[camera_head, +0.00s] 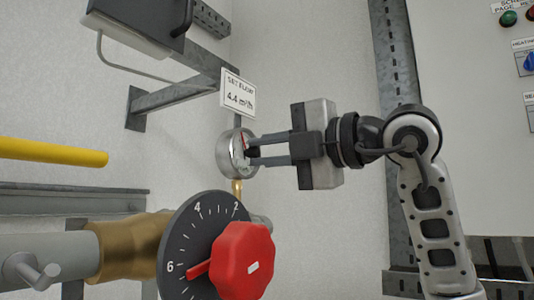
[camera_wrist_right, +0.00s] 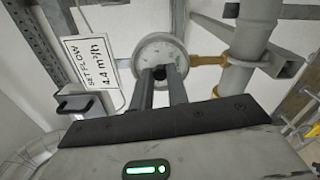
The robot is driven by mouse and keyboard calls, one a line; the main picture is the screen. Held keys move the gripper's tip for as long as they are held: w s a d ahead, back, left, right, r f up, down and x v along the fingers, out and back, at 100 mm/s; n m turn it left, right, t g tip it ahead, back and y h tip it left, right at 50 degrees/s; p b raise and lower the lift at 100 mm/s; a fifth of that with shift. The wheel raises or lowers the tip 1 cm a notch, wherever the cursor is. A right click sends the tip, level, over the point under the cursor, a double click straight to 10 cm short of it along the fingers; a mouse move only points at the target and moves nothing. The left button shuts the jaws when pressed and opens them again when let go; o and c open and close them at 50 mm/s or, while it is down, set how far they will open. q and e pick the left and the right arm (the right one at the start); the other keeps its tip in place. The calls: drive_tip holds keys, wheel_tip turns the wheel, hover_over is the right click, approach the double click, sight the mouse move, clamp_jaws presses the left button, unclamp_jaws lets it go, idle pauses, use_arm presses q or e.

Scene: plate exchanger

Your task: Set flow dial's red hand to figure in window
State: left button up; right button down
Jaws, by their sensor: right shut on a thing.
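The flow dial (camera_head: 230,158) is a small round gauge with a pale face and metal rim on a brass stem. It also shows in the right wrist view (camera_wrist_right: 147,48). My right gripper (camera_head: 254,152) reaches it from the right and is shut on the small black knob (camera_wrist_right: 172,74) at the dial's centre. A bit of red, apparently the red hand, shows beside the fingertips in the head view; its reading is too small to tell. The sign (camera_head: 238,94) above the dial reads "SET FLOW 4.4 m³/h". My left gripper is out of view.
A large red handwheel (camera_head: 242,262) on a black scale disc (camera_head: 185,240) stands in front, below the dial. A brass and grey pipe (camera_head: 125,247) and a yellow bar (camera_head: 50,152) lie to the left. A control panel (camera_head: 465,90) is at the right.

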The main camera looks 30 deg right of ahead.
drive_tip(key=shift+m, duration=1.1)
drive_tip(key=c, duration=1.4)
unclamp_jaws()
drive_tip(key=shift+o, duration=0.2)
drive_tip(key=shift+s, duration=0.1)
